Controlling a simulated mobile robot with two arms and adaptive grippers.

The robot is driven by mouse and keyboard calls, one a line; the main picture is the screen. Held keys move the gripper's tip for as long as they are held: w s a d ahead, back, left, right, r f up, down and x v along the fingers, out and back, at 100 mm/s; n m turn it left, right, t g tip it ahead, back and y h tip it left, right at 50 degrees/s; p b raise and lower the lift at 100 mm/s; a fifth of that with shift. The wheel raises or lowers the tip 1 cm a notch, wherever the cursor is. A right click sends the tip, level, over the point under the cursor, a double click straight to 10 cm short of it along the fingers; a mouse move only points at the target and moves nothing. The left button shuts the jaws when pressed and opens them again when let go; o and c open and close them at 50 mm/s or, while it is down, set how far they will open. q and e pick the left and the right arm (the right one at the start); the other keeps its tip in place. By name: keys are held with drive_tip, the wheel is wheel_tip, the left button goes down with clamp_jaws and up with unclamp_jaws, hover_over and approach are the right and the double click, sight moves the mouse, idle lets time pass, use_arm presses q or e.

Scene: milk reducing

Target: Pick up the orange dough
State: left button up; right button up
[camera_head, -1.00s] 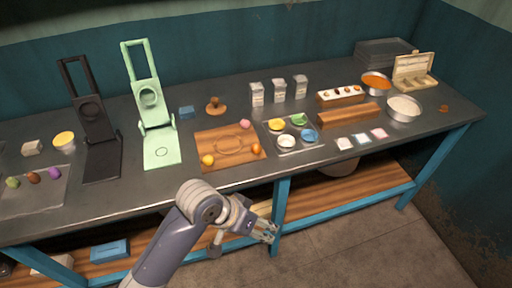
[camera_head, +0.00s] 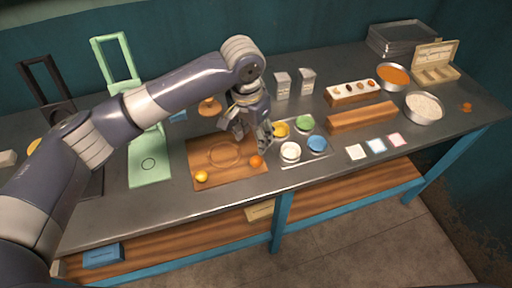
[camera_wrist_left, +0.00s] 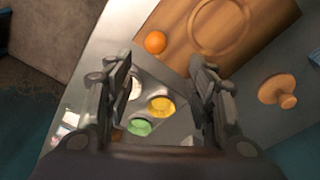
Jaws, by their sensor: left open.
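The orange dough (camera_head: 256,161) is a small ball at the front right corner of the wooden board (camera_head: 225,175). It also shows in the left wrist view (camera_wrist_left: 155,42), beyond the fingertips. My left gripper (camera_head: 254,142) is open and empty, with its fingers pointing down over the right part of the board, just behind the orange dough. In the left wrist view the fingers (camera_wrist_left: 160,75) are spread apart. The pink dough seen earlier on the board is hidden behind the gripper. My right gripper is not in view.
A yellow dough ball (camera_head: 201,176) lies at the board's front left. A tray (camera_head: 317,154) with several coloured bowls stands right of the board. A wooden stamp (camera_head: 209,106) and white cartons (camera_head: 306,81) stand behind. A green press (camera_head: 148,160) is at left.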

sight(256, 159)
use_arm(q)
drive_tip(key=shift+s+d+f, duration=0.1)
drive_tip(key=shift+s+f, duration=0.65)
drive_tip(key=shift+f, duration=0.35)
drive_tip(key=shift+w+d+f+p, duration=0.15)
drive_tip(key=shift+f+p, duration=0.1)
drive_tip(key=shift+f, duration=0.35)
drive_tip(key=shift+w+a+f+p, duration=0.1)
drive_tip(key=shift+f+p, duration=0.1)
drive_tip(key=shift+f, duration=0.4)
drive_tip(key=f, duration=0.2)
drive_tip(key=f+p, duration=0.1)
drive_tip(key=f, duration=0.1)
drive_tip(key=shift+w+d+f, duration=0.1)
drive_tip(key=shift+w+f, duration=0.1)
drive_tip(key=shift+f, duration=0.2)
drive_tip(key=shift+w, duration=0.1)
drive_tip(key=shift+c, duration=1.4)
drive_tip(key=c, duration=0.7)
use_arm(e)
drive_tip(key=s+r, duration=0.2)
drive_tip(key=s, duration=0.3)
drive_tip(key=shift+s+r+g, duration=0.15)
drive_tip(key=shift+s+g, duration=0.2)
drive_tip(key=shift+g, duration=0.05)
